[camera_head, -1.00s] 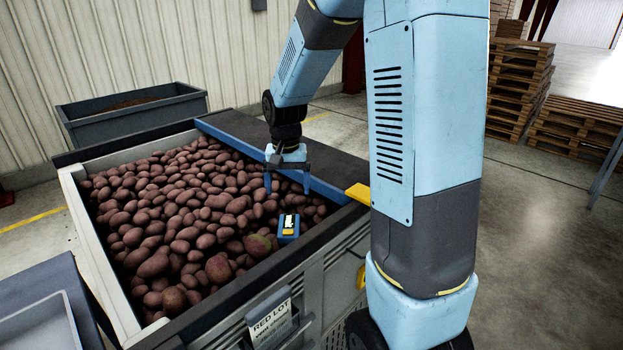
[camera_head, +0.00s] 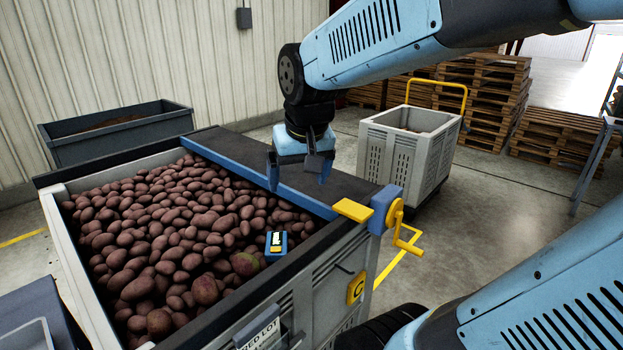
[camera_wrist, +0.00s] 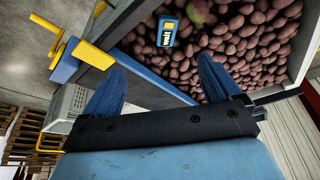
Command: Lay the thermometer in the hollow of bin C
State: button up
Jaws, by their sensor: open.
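The thermometer (camera_head: 276,244), a small blue device with a white display and a yellow part, lies on the red potatoes near the front right of the large bin (camera_head: 320,290). It also shows at the top of the wrist view (camera_wrist: 167,32). A yellow plate (camera_head: 356,288) on the bin's side carries a dark mark resembling a C. My gripper (camera_head: 299,179) is open and empty, pointing down near the blue rail and dark board, behind and right of the thermometer, apart from it. Both blue fingers show in the wrist view (camera_wrist: 163,82). I cannot make out a hollow.
A blue rail (camera_head: 260,187) and dark board (camera_head: 245,160) run along the bin's back right side, with a yellow crank (camera_head: 405,235) at the corner. A smaller pale bin (camera_head: 400,150) with a yellow handle stands behind. A grey container (camera_head: 120,135) stands back left.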

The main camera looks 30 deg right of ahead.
jog(key=s+d+r+n+t, duration=0.1)
jog(key=s+r, duration=0.1)
jog(key=s, duration=0.4)
jog(key=shift+s, duration=0.4)
